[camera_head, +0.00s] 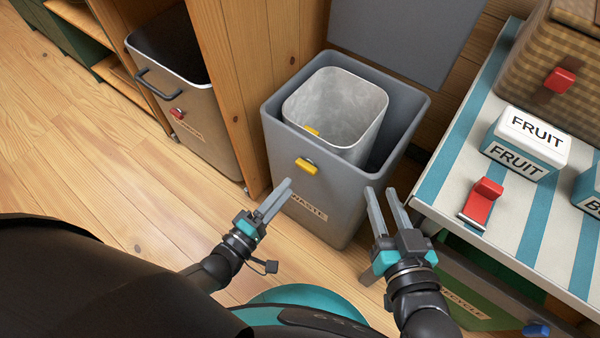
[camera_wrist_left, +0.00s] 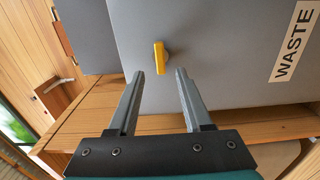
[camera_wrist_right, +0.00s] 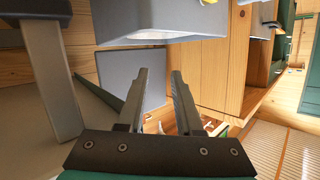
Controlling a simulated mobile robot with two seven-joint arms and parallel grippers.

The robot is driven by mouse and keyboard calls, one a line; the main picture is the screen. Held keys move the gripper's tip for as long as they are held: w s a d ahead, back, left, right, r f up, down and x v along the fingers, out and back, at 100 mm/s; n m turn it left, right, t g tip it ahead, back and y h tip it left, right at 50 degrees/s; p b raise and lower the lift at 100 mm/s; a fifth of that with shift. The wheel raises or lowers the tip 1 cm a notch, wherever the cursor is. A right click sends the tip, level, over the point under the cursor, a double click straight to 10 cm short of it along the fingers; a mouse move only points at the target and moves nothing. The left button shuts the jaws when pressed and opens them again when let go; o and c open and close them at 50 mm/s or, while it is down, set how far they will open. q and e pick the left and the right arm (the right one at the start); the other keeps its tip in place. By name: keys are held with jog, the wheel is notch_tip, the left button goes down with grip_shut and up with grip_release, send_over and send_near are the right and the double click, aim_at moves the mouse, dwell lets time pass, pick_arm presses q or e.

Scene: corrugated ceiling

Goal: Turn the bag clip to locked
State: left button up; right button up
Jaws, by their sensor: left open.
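A yellow clip (camera_head: 306,166) sits on the front face of the grey bin (camera_head: 275,140) labelled WASTE, just below the rim, and lies roughly level. My left gripper (camera_head: 288,187) is open and empty, just below and in front of the clip. In the left wrist view the yellow clip (camera_wrist_left: 159,57) lies between the lines of the two fingers, at their tips, with no clear contact. A second yellow piece (camera_head: 312,131) shows on the inner pale liner. My right gripper (camera_head: 382,196) is open and empty beside the bin's right front; the right wrist view also shows its fingers apart (camera_wrist_right: 162,75).
Wooden floor (camera_head: 90,150) is free at the left.

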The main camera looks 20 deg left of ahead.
aim_at(304, 169)
pick_arm(q)
jog(key=x, duration=0.4)
jog(key=shift+w+b, duration=0.2)
jog(key=shift+b, duration=0.15)
jog(key=shift+x, duration=1.05)
pick_arm(e)
jog(key=shift+s+a+r+m+t+y, duration=0.2)
jog(key=shift+s+a+r+t, duration=0.15)
jog(key=shift+t, duration=0.25)
jog(key=shift+s+a+r+m+t+y, duration=0.1)
jog(key=shift+s+a+r+t+y, duration=0.1)
jog(key=shift+r+t, duration=0.35)
jog(key=shift+f, duration=0.1)
pick_arm(q)
grip_shut()
